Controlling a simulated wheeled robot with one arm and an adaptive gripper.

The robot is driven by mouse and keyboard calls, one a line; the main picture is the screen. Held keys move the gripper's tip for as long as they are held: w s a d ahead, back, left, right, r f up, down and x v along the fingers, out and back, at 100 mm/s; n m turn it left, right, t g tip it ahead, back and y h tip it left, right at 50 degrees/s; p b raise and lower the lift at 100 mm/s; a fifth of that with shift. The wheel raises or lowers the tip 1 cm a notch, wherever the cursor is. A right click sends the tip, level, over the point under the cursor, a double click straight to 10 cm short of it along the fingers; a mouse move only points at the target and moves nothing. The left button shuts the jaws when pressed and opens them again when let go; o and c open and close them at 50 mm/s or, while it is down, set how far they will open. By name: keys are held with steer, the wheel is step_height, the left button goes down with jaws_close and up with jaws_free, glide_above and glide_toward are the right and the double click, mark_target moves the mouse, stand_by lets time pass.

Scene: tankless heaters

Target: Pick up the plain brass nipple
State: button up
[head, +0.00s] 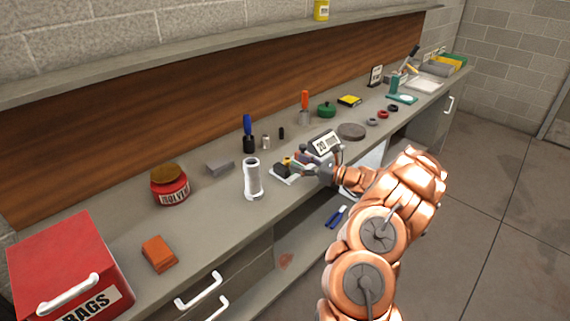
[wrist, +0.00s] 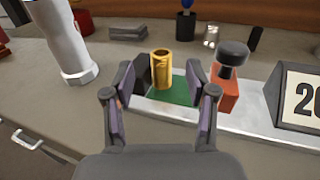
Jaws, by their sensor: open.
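The plain brass nipple (wrist: 162,69) is a short gold-coloured tube with an open top. In the wrist view it stands upright on a green patch of a pale tray (wrist: 175,111). My gripper (wrist: 162,84) is open, with one finger pad on the left of the nipple and one on the right. Clear gaps show between the pads and the nipple. In the head view my gripper (head: 300,168) is over the tray (head: 285,178) near the counter's front edge, and the nipple is small and partly hidden there.
Close around the nipple are a dark block (wrist: 139,76) on the left and an orange-red item with a black knob (wrist: 228,77) on the right. A numbered sign (wrist: 298,100) stands further right. A white cylinder (head: 253,179) stands left of the tray.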

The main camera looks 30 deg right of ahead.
mark_target(287, 158)
steer(key=shift+p+x, duration=0.6)
steer(key=shift+x, duration=2)
steer(key=shift+d, duration=0.1)
jaws_close()
